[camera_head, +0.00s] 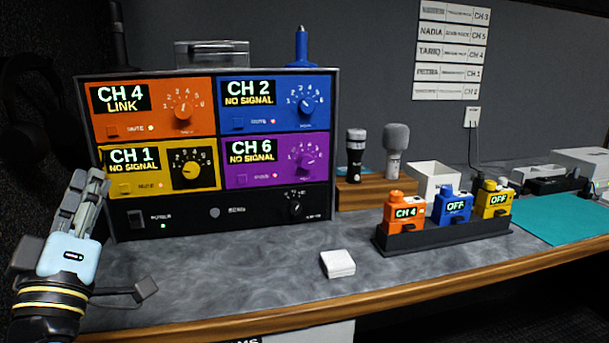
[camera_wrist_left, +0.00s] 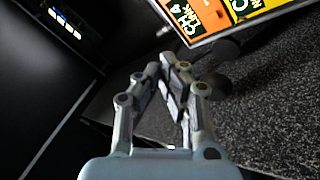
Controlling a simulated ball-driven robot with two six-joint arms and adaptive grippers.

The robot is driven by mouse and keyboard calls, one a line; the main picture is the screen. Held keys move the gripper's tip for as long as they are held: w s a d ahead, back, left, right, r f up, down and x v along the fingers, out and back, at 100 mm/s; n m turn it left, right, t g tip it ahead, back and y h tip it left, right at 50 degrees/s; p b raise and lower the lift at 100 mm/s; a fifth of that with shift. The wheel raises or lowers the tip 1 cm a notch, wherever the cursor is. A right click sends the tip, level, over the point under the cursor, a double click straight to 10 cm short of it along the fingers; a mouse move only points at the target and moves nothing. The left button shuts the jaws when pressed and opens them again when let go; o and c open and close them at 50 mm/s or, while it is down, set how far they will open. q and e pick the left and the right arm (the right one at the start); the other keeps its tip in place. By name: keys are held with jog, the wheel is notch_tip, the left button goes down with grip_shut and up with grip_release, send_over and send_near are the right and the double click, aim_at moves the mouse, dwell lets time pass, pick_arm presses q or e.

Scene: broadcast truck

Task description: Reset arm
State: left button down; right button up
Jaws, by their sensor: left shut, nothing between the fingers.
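My left gripper (camera_head: 86,190) is at the left of the head view, upright, fingers pointing up. It is in front of and left of the radio receiver rack (camera_head: 215,215), apart from it as far as I can see. Its fingers are shut and empty, and they also show together in the left wrist view (camera_wrist_left: 170,85). The rack has orange, blue, yellow and purple panels reading CH 4 LINK, CH 2 NO SIGNAL, CH 1 NO SIGNAL and CH 6 NO SIGNAL. Its orange panel (camera_wrist_left: 185,18) shows tilted at the top of the wrist view. My right gripper is not in view.
A black tray (camera_head: 445,235) holds orange, blue and yellow packs reading CH 4, OFF and OFF. A small white block (camera_head: 338,263) lies on the grey counter (camera_head: 230,280). A teal mat (camera_head: 560,218) lies at right.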

pick_arm(q)
jog(key=s+d+f+m+g+h, duration=0.2)
jog(key=s+f+m+g+h, duration=0.1)
jog(key=f+m+g, duration=0.3)
jog(key=s+d+f+m+g+h, duration=0.2)
jog(key=s+f+m+g+h, duration=0.15)
jog(key=f, duration=0.45)
jog(key=s+a+f+m+g+y, duration=0.15)
jog(key=s+f+g, duration=0.3)
jog(key=s, duration=0.45)
jog(key=s+a+f+m+g+y, duration=0.1)
jog(key=s+a+f+g+y, duration=0.15)
jog(key=s+g, duration=0.5)
jog(key=s+a+f, duration=0.1)
jog(key=s+f, duration=0.1)
jog(key=f, duration=1.1)
jog(key=s+a+f, duration=0.1)
jog(key=s+f, duration=0.1)
jog(key=f, duration=1.1)
jog(key=s+a+f+g+b, duration=0.1)
jog(key=s+f, duration=1.6)
jog(key=s, duration=0.1)
jog(key=shift+f+n+h, duration=0.3)
jog(key=shift+h, duration=0.15)
jog(key=shift+s+g, duration=0.1)
jog(key=shift+g, duration=0.15)
